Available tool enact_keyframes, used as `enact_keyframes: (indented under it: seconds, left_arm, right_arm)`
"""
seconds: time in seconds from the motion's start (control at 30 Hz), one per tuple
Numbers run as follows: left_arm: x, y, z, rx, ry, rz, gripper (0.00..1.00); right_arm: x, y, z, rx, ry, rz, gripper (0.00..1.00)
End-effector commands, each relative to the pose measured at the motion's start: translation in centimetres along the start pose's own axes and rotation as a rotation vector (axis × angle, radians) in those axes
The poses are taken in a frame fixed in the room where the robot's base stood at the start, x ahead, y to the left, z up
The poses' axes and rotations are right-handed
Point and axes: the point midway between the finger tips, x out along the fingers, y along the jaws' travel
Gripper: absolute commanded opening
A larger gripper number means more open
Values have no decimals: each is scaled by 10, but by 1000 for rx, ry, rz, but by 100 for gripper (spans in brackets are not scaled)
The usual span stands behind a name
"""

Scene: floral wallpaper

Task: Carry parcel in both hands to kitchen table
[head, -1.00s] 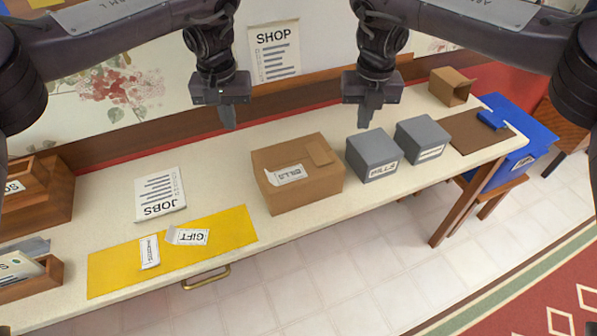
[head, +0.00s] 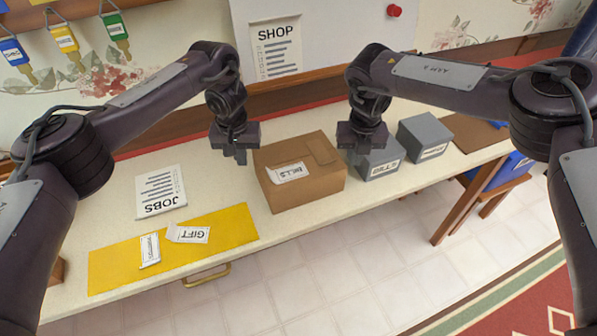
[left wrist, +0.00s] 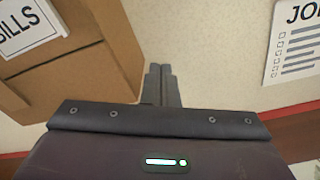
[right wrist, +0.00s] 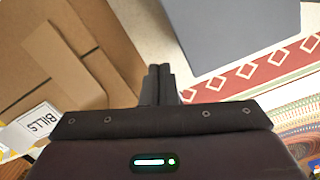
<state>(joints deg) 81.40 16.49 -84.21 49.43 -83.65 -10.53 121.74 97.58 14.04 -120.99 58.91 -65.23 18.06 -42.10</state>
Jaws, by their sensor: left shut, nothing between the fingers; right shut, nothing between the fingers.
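The parcel is a brown cardboard box (head: 305,190) with a white BILLS label, resting on the long cream table (head: 225,190). Its top also shows in the left wrist view (left wrist: 80,62) and the right wrist view (right wrist: 50,60). My left gripper (head: 240,157) is shut and empty, just off the box's left side. My right gripper (head: 358,160) is shut and empty, just off its right side, between the box and a grey box. I cannot tell whether either gripper touches the parcel.
Two grey boxes (head: 380,163) (head: 424,136) stand right of the parcel, the nearer close to my right gripper. A yellow mat (head: 110,268) with paper slips and a JOBS sheet (head: 160,192) lie to the left. A SHOP sheet (head: 276,50) hangs behind.

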Motion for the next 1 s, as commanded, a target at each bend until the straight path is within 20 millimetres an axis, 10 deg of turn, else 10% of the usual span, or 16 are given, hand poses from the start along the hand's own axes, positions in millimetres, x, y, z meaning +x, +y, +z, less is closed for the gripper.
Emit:
enact_keyframes:
  seconds: [1.0]
  left_arm:
    - [1,35,0,4,1,6,0]
  right_arm:
    - [1,35,0,-5,0,6,0]
